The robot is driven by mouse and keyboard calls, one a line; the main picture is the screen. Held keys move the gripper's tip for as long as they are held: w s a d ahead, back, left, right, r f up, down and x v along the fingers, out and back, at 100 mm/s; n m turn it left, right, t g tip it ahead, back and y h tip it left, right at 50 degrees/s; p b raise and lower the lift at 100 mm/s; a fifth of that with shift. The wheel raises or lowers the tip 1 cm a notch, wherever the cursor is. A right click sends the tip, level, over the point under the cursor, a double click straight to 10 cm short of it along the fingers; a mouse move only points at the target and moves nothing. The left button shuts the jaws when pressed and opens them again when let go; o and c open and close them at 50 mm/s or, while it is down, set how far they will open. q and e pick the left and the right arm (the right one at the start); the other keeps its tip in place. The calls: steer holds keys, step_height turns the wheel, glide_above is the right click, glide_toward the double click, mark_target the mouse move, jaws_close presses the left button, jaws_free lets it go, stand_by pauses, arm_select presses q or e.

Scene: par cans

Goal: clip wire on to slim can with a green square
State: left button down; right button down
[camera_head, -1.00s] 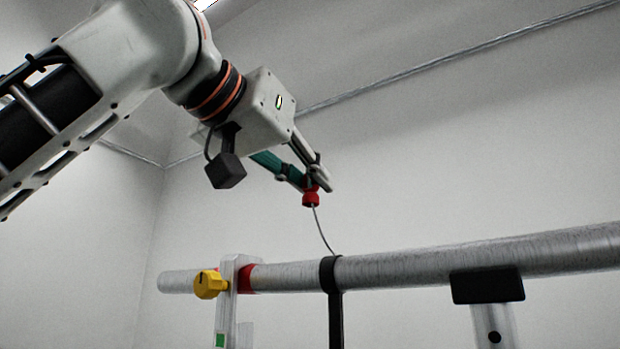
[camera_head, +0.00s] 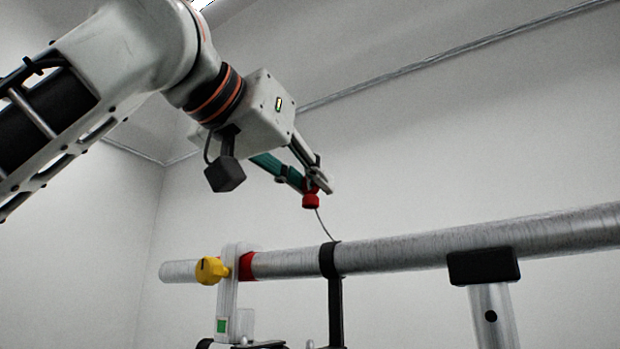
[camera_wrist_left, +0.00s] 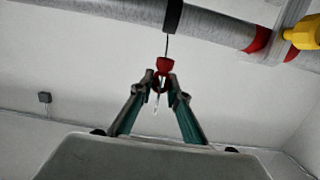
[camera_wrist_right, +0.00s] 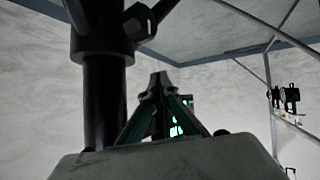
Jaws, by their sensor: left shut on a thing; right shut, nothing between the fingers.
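My left gripper (camera_head: 316,188) is shut on a red clip (camera_head: 310,201) above the grey horizontal pipe. A thin wire (camera_head: 325,226) runs from the clip down to the black strap on the pipe. The left wrist view also shows the red clip (camera_wrist_left: 165,65) between the fingertips. A green square (camera_head: 221,326) sits on a pale bracket (camera_head: 228,292) hanging from the pipe at lower left. The can below it is mostly cut off by the frame edge. My right gripper (camera_wrist_right: 158,82) shows in the right wrist view, shut and empty, beside a dark post.
The pipe (camera_head: 420,250) crosses the lower head view. It carries a yellow knob (camera_head: 211,270), a red band (camera_head: 246,266) and a black strap (camera_head: 329,260). A support post (camera_head: 492,318) stands at right. The dark post (camera_wrist_right: 104,95) is close on my right gripper's left.

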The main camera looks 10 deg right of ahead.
mark_target(306, 202)
arm_select(q)
steer(key=shift+f+b, duration=0.3)
steer(key=shift+f, duration=0.1)
steer(key=shift+f, duration=0.2)
steer(key=shift+f+b, duration=0.45)
steer(key=shift+b, duration=0.05)
steer(key=shift+f, duration=0.1)
steer(key=shift+f+b, duration=0.6)
steer(key=shift+f, duration=0.05)
steer(key=shift+f+b, duration=0.45)
steer(key=shift+f, duration=0.2)
steer(key=shift+f, duration=0.3)
steer(key=shift+f+b, duration=0.45)
steer(key=shift+b, duration=0.05)
